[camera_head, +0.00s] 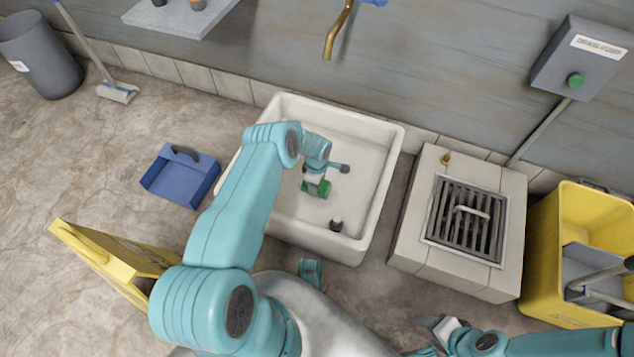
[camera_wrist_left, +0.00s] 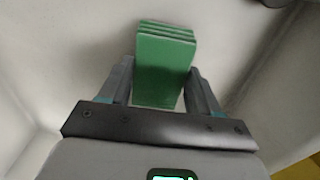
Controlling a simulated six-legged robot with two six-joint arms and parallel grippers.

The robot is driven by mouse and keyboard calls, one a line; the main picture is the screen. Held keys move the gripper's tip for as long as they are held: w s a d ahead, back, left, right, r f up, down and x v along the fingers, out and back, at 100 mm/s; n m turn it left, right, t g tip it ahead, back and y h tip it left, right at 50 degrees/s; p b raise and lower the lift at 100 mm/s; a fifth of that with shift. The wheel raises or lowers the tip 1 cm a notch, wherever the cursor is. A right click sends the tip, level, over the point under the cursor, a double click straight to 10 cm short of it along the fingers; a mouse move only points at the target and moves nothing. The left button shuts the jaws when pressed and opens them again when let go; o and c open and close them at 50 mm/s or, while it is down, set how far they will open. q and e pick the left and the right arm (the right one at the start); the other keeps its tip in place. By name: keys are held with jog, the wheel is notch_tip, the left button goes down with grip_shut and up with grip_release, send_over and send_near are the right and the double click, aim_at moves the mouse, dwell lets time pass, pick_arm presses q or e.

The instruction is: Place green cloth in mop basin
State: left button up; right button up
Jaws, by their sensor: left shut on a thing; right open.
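The white mop basin (camera_head: 352,133) stands against the wall in the middle of the head view. My left arm reaches over its left rim. My left gripper (camera_head: 317,186) is inside the basin outline and shut on the folded green cloth (camera_head: 323,187). In the left wrist view the green cloth (camera_wrist_left: 164,70) shows as a folded stack between the two fingers, with the pale basin surface behind it. I cannot tell whether the cloth touches the basin floor. My right gripper (camera_head: 437,326) is open and empty at the bottom, low in front of the grated block.
A dark plug-like object (camera_head: 336,225) sits in the basin's near part. A brass tap (camera_head: 336,35) hangs above. A grated drain block (camera_head: 466,220) and a yellow mop bucket (camera_head: 572,225) stand right. A blue dustpan (camera_head: 180,176) and yellow floor sign (camera_head: 110,262) are left.

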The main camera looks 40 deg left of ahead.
pick_arm(q)
jog(key=shift+f+b, duration=0.45)
pick_arm(e)
jog(key=shift+w+f, duration=0.4)
jog(key=shift+f, duration=0.2)
pick_arm(q)
jog(key=o, duration=1.2)
pick_arm(e)
jog(key=shift+r, duration=0.1)
